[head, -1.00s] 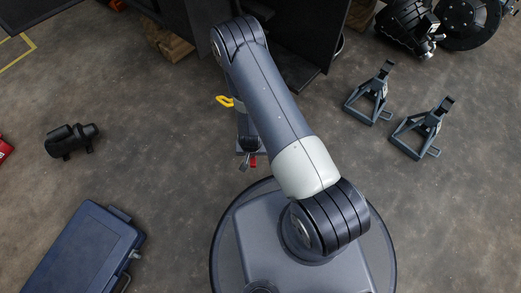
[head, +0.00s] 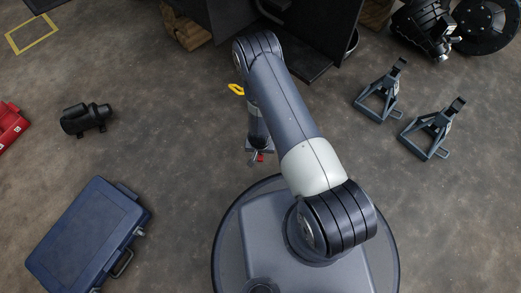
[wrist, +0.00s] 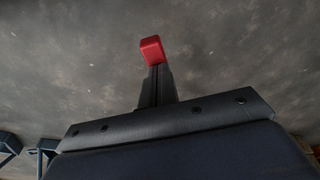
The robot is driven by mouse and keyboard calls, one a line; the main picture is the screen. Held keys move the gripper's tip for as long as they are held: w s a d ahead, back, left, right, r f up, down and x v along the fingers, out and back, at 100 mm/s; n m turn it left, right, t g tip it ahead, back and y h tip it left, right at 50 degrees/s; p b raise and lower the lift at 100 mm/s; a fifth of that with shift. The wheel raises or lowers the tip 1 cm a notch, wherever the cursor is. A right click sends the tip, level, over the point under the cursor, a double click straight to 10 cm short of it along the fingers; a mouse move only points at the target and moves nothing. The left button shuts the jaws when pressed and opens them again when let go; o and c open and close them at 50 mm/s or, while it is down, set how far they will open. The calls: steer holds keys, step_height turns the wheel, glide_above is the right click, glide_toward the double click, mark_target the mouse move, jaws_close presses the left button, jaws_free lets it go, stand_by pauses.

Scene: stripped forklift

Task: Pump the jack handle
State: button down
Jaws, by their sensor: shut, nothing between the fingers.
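I cannot pick out a jack or its handle in either view; part of the floor behind my arm is hidden. A small yellow piece (head: 237,89) shows just left of my arm in the head view, and I cannot tell what it belongs to. My gripper (head: 256,159) points down over bare floor in front of my base, shut and empty. In the wrist view a dark finger with a red tip (wrist: 152,51) reaches out over grey floor, with nothing held.
Two grey jack stands (head: 380,97) (head: 434,128) stand at the right. A blue case (head: 88,236), a black cylindrical unit (head: 86,119) and a red box (head: 10,125) are at the left. Dark forklift panels (head: 318,38) and wood blocks (head: 187,31) are at the back. Left-centre floor is clear.

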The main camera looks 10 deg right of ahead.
steer(key=shift+s+f, duration=0.1)
steer(key=shift+f, duration=0.7)
step_height(320, 180, up, 6)
steer(key=p, duration=0.3)
steer(key=shift+f+p, duration=0.25)
steer(key=shift+p, duration=0.1)
steer(key=s+a+r+p, duration=0.1)
steer(key=s+r+p, duration=0.1)
steer(key=s+r, duration=0.3)
step_height(320, 180, up, 3)
steer(key=shift+s+a, duration=0.25)
steer(key=shift+s, duration=0.1)
steer(key=w+f, duration=0.2)
steer(key=w+d+f+b, duration=0.1)
steer(key=w+f, duration=0.1)
steer(key=f, duration=0.1)
steer(key=w+f+b, duration=0.1)
steer(key=w+f, duration=0.1)
steer(key=f, duration=0.1)
steer(key=shift+d+f, duration=0.25)
step_height(320, 180, down, 3)
steer(key=shift+s+r+b, duration=0.1)
steer(key=shift+r+b, duration=0.05)
steer(key=shift+b, duration=0.95)
steer(key=shift+f+b, duration=0.4)
steer(key=shift+f, duration=0.35)
steer(key=shift+r, duration=0.1)
